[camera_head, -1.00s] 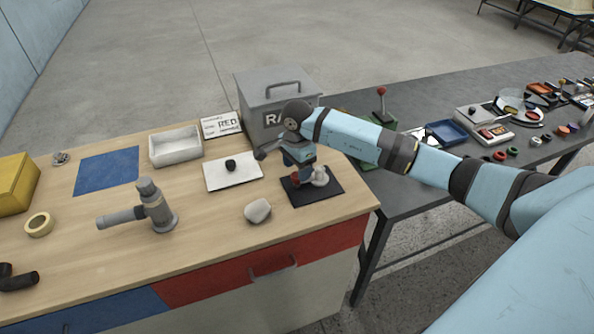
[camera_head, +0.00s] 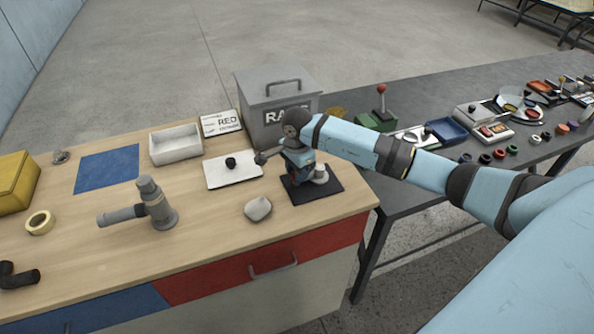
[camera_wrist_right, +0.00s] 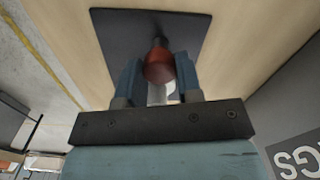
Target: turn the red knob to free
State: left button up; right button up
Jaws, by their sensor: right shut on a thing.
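The red knob (camera_wrist_right: 158,65) is in the right wrist view, over a dark square plate (camera_wrist_right: 190,24). My right gripper (camera_wrist_right: 158,76) has one blue finger on each side of the knob and is shut on it. In the head view the gripper (camera_head: 298,176) points down over the dark plate (camera_head: 325,192) near the right end of the wooden bench, and hides most of the knob. A pale rounded part (camera_head: 320,175) shows beside the fingers. Any marking for free is not visible. My left gripper is not in view.
A grey stone-like lump (camera_head: 258,208) and a white plate with a black knob (camera_head: 232,169) lie left of the gripper. A grey lidded box (camera_head: 275,98) stands behind. A grey pipe fitting (camera_head: 155,205) stands farther left.

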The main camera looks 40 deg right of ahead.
jog(key=shift+m, duration=0.3)
jog(key=m+b, duration=0.1)
jog(key=m, duration=0.2)
jog(key=m+b, duration=0.1)
jog(key=m, duration=0.3)
jog(key=m+b, duration=0.1)
jog(key=m, duration=0.4)
jog(key=shift+s, duration=0.1)
jog(key=m, duration=0.5)
jog(key=shift+m, duration=0.3)
jog(key=o, duration=0.9)
jog(key=shift+o, duration=0.2)
